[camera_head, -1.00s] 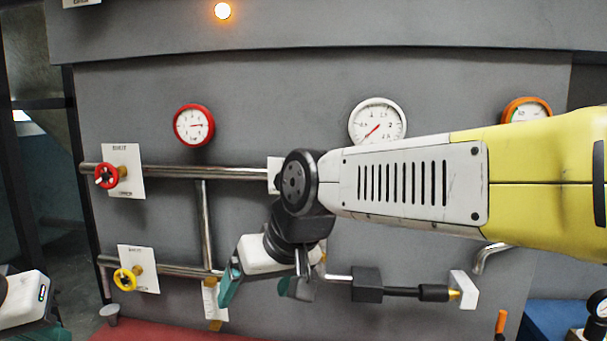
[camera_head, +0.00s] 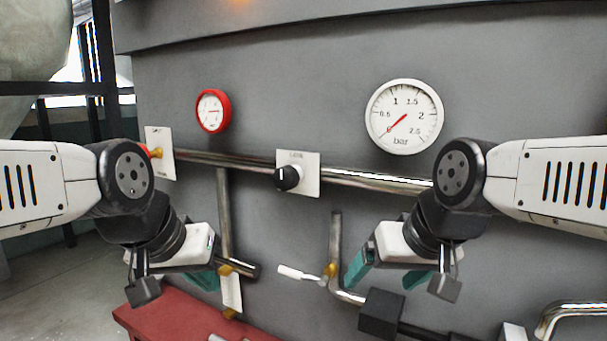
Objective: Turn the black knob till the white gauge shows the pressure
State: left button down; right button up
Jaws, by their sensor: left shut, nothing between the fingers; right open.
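The black knob (camera_head: 287,178) sticks out from a white plate (camera_head: 312,173) on the steel pipe, between my two arms. A white mark shows on its face. The white gauge (camera_head: 404,115) is on the grey wall at upper right; its red needle points low left, near the bottom of the scale. My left gripper (camera_head: 180,282) is shut and empty, below and left of the knob, apart from it. My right gripper (camera_head: 400,277) is open and empty, below and right of the knob, apart from it.
A red-rimmed gauge (camera_head: 213,111) is on the wall at upper left. A white-handled lever (camera_head: 297,273) and a pipe with a black block (camera_head: 381,313) stand between and below the grippers. A red bench (camera_head: 165,322) is at lower left. The wall before the knob is clear.

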aim_at(286, 177)
jog(key=k, duration=1)
